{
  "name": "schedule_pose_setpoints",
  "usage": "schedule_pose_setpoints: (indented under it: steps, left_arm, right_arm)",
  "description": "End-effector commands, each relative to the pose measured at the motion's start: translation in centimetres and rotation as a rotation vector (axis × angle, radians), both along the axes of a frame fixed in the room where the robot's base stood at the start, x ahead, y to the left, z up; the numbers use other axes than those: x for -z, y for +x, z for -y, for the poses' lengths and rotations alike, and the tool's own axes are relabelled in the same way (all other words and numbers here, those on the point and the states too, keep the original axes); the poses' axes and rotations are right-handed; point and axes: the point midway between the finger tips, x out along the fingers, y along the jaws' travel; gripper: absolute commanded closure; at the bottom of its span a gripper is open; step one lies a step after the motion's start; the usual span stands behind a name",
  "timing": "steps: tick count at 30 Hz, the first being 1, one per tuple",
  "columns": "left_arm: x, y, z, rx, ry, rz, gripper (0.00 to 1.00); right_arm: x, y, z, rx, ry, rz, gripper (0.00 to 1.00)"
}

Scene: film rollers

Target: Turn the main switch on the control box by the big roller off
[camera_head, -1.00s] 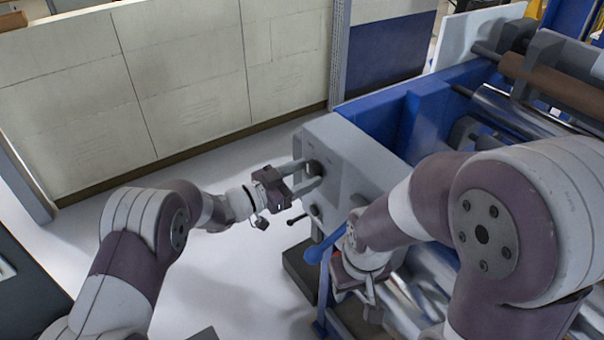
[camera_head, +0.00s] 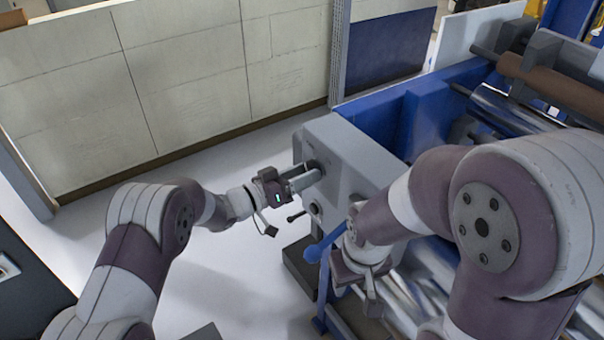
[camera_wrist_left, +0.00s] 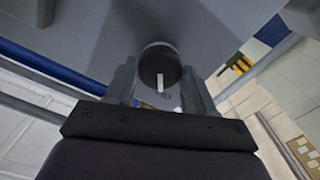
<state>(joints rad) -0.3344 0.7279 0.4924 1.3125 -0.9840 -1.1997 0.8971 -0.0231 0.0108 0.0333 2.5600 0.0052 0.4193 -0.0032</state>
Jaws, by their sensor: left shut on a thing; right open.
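The control box (camera_head: 352,160) is a grey cabinet at the end of the blue roller frame. Its main switch is a dark round knob with a white mark, seen in the left wrist view (camera_wrist_left: 158,62). The mark runs nearly upright in that view. My left gripper (camera_head: 312,174) is at the box's left face, shut on the knob, with one finger on each side of it in the left wrist view (camera_wrist_left: 160,84). In the head view the fingers mostly hide the knob. My right gripper (camera_head: 368,288) is open, low in front of the machine, partly hidden by its arm.
A small black lever (camera_head: 296,216) sticks out of the box below my left gripper. A blue handle (camera_head: 322,262) stands beside my right gripper. Shiny rollers (camera_head: 508,112) and a brown roller (camera_head: 552,86) lie at the right. The white floor (camera_head: 235,275) is clear.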

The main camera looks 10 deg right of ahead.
Motion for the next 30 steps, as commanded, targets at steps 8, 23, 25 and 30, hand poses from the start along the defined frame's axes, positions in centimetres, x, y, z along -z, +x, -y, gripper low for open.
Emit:
schedule_pose_setpoints:
  steps: [8,23,25,30]
  left_arm:
    - [-0.7,0.2,0.0,-0.002,-0.011,0.008,0.77]
    - [-0.2,0.0,-0.3,-0.002,-0.005,0.002,0.20]
    - [0.0,-0.2,-1.1,-0.003,-0.004,0.002,0.20]
    - [0.3,-1.7,-5.3,-0.007,-0.005,0.003,0.20]
  right_arm:
    - [-0.1,0.0,0.0,0.000,0.000,0.000,0.57]
    - [0.2,0.0,0.0,0.000,0.000,0.000,0.57]
    - [0.7,0.0,0.0,0.000,0.000,0.000,0.57]
    - [2.5,0.0,0.0,0.000,0.000,0.000,0.57]
